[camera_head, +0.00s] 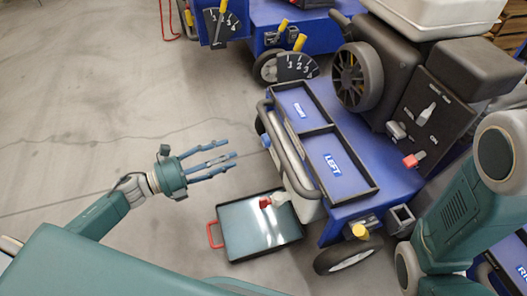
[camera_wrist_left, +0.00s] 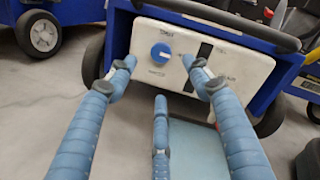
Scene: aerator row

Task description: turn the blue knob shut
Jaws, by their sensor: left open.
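The blue knob (camera_wrist_left: 161,54) is round with a pale pointer mark and sits on the left part of a white panel (camera_wrist_left: 228,66) on the blue machine. In the head view the knob (camera_head: 265,140) shows small at the machine's side, below the grey handle bar. My left gripper (camera_head: 230,157) is open and empty, pointing at the knob with a gap between. In the left wrist view its fingers (camera_wrist_left: 158,66) are spread, with the knob beyond and between the two upper fingertips. My right arm shows at the right of the head view; its gripper is out of view.
A tray (camera_head: 229,246) with a red handle and a red-and-white item lies on the floor below the panel. The grey handle bar (camera_head: 290,155) runs above the panel. Black wheels (camera_head: 348,254) stand at the machine's base. Floor to the left is clear.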

